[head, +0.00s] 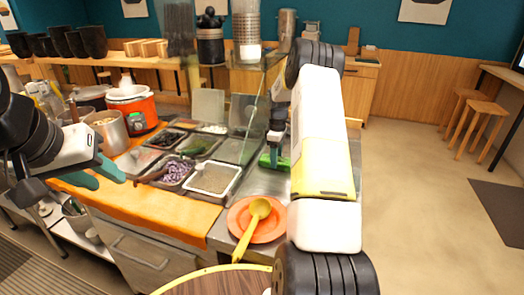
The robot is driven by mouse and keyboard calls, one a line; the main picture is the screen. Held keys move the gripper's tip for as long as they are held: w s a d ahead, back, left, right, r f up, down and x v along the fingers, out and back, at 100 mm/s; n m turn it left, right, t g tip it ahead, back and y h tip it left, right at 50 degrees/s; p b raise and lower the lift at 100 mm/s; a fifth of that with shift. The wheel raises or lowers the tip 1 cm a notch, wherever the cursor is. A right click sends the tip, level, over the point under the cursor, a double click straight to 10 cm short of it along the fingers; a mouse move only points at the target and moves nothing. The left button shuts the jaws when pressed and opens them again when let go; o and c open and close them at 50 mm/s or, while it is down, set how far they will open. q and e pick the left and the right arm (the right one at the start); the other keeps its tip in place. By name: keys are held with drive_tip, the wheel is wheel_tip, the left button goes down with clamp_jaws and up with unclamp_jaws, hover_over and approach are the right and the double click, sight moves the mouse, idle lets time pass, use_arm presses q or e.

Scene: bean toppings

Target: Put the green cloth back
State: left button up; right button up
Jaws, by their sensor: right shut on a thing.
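The green cloth (266,161) is on the metal counter right of the topping trays, partly hidden by my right arm. My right gripper (274,157) is shut on the cloth at the counter surface. My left gripper (112,176) is at the left, over the orange counter front, with its teal fingers apart and nothing seen between them.
Several topping trays (238,180) sit in the counter left of the cloth. An orange plate (276,232) with a yellow ladle (250,232) is at the front. An orange cooker (146,113) and a metal pot (121,140) stand at left. Open floor lies to the right.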

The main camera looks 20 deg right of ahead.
drive_tip(key=o, duration=1.2)
wheel_tip(320, 180, up, 12)
drive_tip(key=s+a+r+m+t, duration=0.2)
drive_tip(key=s+a+r, duration=0.4)
drive_tip(key=r, duration=0.5)
drive_tip(key=s+a+r+m+t+y, duration=0.15)
drive_tip(key=s+a+r, duration=0.3)
drive_tip(key=s, duration=0.45)
drive_tip(key=s+a+r+m+t, duration=0.1)
drive_tip(key=s+a+r+m, duration=0.3)
drive_tip(key=s, duration=0.5)
drive_tip(key=s+a+f, duration=0.1)
drive_tip(key=s, duration=0.3)
drive_tip(key=s+a+f+m+t, duration=0.1)
drive_tip(key=s+a, duration=0.1)
drive_tip(key=s, duration=0.1)
drive_tip(key=s+a+f+m, duration=0.1)
drive_tip(key=s, duration=0.3)
drive_tip(key=shift+s+a+f+m+t+y, duration=0.2)
drive_tip(key=shift+s+f+m+t+y, duration=0.05)
drive_tip(key=shift+s+f+t+y, duration=0.1)
